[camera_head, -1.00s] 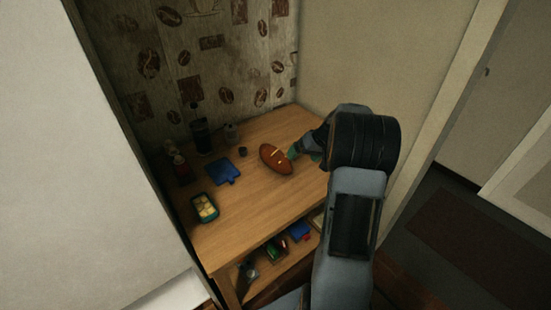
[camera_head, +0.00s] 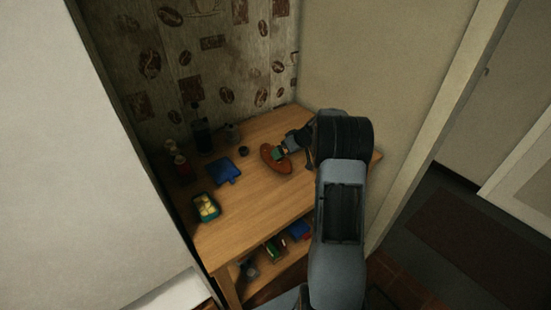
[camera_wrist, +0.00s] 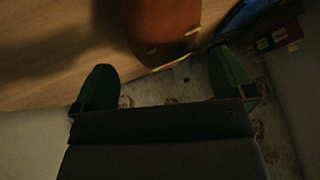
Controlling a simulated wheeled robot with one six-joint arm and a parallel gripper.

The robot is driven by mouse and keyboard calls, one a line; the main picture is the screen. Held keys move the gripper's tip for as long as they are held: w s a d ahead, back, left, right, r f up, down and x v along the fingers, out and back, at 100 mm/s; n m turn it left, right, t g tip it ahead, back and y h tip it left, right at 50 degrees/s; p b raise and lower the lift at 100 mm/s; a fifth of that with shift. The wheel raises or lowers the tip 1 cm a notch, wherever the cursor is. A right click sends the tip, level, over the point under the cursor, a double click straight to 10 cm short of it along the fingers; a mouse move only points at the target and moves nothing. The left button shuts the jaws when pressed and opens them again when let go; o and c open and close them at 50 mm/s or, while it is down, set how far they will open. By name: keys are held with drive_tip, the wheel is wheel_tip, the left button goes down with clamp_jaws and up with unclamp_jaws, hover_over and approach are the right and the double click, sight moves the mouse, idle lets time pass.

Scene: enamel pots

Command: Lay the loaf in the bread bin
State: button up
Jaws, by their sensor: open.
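The loaf (camera_head: 270,163) is a brown oval with pale marks, lying on the wooden table toward its back right. In the wrist view the loaf (camera_wrist: 165,25) shows at the top, roughly in line with the gap between my fingers. My gripper (camera_head: 281,154) is at the loaf's right side and overlaps it in the head view. In the wrist view my gripper (camera_wrist: 166,80) has its green fingers wide apart with nothing between them. I cannot tell whether they touch the loaf. I cannot make out for sure which thing is the bread bin.
A blue flat item (camera_head: 226,171) and a teal container (camera_head: 206,207) with yellow pieces lie left of the loaf. Dark bottles (camera_head: 201,136) stand at the back left. Several coloured items sit on the shelf below. A beige wall (camera_head: 370,70) borders the table's right.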

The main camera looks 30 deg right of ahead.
drive_tip(key=shift+p+x, duration=0.6)
drive_tip(key=shift+x, duration=2.05)
drive_tip(key=shift+a+r, duration=0.1)
drive_tip(key=shift+a, duration=0.05)
drive_tip(key=shift+r, duration=0.15)
drive_tip(key=c, duration=1.1)
